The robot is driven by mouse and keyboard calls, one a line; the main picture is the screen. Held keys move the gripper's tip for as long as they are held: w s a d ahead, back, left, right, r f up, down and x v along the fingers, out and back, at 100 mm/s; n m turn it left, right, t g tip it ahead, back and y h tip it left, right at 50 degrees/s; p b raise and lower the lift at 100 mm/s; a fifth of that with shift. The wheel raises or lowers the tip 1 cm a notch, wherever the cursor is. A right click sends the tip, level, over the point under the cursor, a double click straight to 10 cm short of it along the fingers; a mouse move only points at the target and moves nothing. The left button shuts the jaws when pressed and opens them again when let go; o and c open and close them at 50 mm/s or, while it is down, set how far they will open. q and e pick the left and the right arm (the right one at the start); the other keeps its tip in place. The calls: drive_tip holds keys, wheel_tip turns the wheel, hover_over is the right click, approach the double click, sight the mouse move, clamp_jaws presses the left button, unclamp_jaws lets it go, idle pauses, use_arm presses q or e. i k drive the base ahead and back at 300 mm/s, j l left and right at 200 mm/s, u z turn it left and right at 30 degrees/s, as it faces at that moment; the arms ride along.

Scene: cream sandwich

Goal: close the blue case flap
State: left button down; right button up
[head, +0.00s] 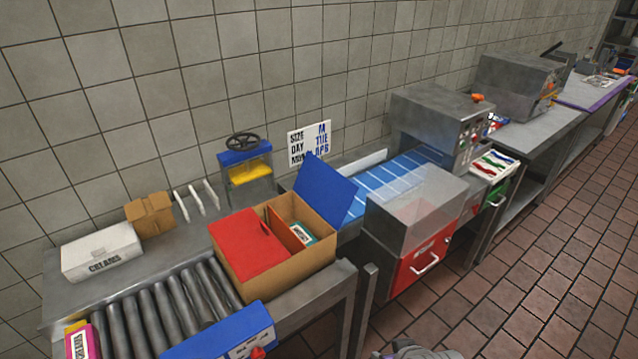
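A brown cardboard case (285,270) sits on the steel counter in the middle of the head view. Its blue flap (325,189) is open and tilts up and back at the far right side of the case. Its red flap (247,245) lies over the left half. The right half is open, and a small teal and white labelled packet (299,234) shows inside. Neither of my grippers can be made out. A small grey shape at the bottom edge is too cut off to identify.
A roller conveyor (165,310) with a blue control box (225,335) lies left and in front of the case. A blue conveyor belt (390,185) and a red-fronted machine (415,225) stand to the right. A white box (102,252) sits at the left.

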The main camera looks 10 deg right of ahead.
sight(332, 194)
drive_tip(key=k+u, duration=0.25)
drive_tip(key=k+j+u, duration=0.1)
drive_tip(key=k+u, duration=0.2)
drive_tip(key=u, duration=1.75)
drive_tip(key=k+l, duration=0.1)
drive_tip(key=l, duration=0.25)
drive_tip(key=k+l+u, duration=0.15)
drive_tip(key=l, duration=0.6)
drive_tip(key=k+l, duration=0.15)
drive_tip(key=l, duration=0.25)
drive_tip(key=k+l, duration=0.1)
drive_tip(key=l, duration=0.3)
drive_tip(key=k+l, duration=0.15)
drive_tip(key=l, duration=0.25)
drive_tip(key=k+l, duration=0.1)
drive_tip(key=l, duration=0.3)
drive_tip(key=k+l, duration=0.15)
drive_tip(key=l, duration=0.25)
drive_tip(key=k+l, duration=0.15)
drive_tip(key=l, duration=0.25)
drive_tip(key=k+l, duration=0.1)
drive_tip(key=l, duration=0.25)
drive_tip(key=k+l, duration=0.15)
drive_tip(key=l, duration=0.25)
drive_tip(key=k+l, duration=0.25)
drive_tip(key=k+j+z, duration=0.45)
drive_tip(key=j, duration=0.2)
drive_tip(key=k, duration=0.05)
